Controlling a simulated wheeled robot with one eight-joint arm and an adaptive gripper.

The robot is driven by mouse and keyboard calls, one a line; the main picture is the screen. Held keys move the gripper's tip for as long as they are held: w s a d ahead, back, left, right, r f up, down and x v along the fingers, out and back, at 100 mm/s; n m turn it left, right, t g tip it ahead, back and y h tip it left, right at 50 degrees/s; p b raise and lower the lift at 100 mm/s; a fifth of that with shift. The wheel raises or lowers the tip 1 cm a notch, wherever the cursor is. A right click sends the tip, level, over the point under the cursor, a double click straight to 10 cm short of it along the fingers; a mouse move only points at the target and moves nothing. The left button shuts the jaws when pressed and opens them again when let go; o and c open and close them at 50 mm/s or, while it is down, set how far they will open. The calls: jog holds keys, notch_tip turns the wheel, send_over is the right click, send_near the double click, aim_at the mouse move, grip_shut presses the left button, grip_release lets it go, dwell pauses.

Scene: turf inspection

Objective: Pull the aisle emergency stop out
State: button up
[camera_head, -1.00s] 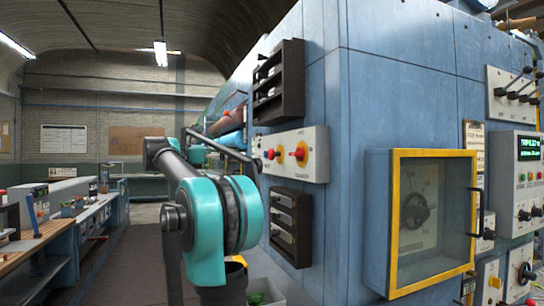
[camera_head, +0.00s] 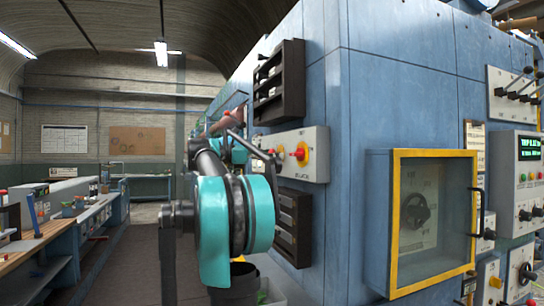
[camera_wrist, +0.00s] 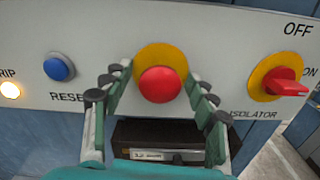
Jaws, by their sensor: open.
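In the wrist view, the emergency stop is a red mushroom button (camera_wrist: 160,84) on a yellow disc (camera_wrist: 160,62), set on a pale control panel (camera_wrist: 215,50). My gripper (camera_wrist: 158,88) is open, with one finger to the left of the red button and the other to its right. I cannot tell whether the fingers touch it.
A blue RESET button (camera_wrist: 59,67) and a lit lamp (camera_wrist: 9,90) are left of the stop. A red isolator knob (camera_wrist: 285,86) on a yellow disc is to its right. Dark slotted boxes sit above (camera_head: 279,85) and below the panel. A yellow-framed cabinet (camera_head: 398,200) stands right.

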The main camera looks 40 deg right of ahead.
jog(key=shift+c, duration=0.2)
grip_shut()
dwell(0.3)
jog(key=shift+v, duration=0.8)
jog(key=shift+o, duration=0.2)
grip_release()
jog(key=shift+a, duration=0.1)
